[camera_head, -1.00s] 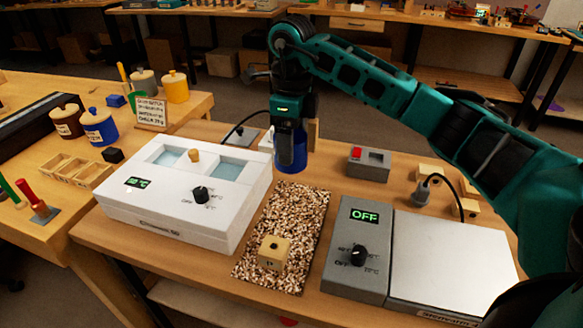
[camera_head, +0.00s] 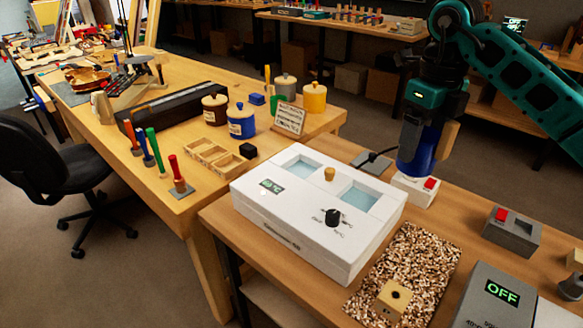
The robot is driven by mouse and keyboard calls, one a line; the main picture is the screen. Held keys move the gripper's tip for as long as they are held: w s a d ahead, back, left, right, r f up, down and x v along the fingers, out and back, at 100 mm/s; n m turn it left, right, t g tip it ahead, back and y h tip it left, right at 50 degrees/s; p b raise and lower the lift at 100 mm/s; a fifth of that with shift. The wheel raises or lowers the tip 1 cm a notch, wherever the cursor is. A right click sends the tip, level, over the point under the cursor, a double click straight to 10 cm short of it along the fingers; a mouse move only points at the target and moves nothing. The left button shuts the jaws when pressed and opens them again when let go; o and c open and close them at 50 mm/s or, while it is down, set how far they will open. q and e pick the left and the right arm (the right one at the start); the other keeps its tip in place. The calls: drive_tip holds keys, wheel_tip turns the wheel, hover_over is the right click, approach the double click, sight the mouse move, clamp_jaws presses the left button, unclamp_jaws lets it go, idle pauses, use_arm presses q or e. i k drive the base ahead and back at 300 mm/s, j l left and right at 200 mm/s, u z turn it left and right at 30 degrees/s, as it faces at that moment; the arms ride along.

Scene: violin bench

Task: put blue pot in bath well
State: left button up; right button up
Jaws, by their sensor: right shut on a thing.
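My right gripper (camera_head: 428,130) is shut on a blue pot (camera_head: 413,163) and holds it upright, beyond the back right corner of the white water bath (camera_head: 310,248). The gripper covers much of the pot. The bath has two open wells with pale blue water, a left well (camera_head: 301,168) and a right well (camera_head: 359,198). A small wooden knob (camera_head: 329,174) stands between them. The pot is to the right of both wells, not over either. My left gripper is not in view.
A white block with a red switch (camera_head: 420,190) is just below the pot. A speckled mat (camera_head: 418,262) with a wooden block (camera_head: 393,298) lies right of the bath. A grey box with a red button (camera_head: 511,232) is further right. A lidded blue jar (camera_head: 241,121) stands on the left table.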

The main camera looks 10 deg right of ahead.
sight(300, 176)
drive_tip(key=i+j, duration=0.75)
drive_tip(key=j, duration=0.15)
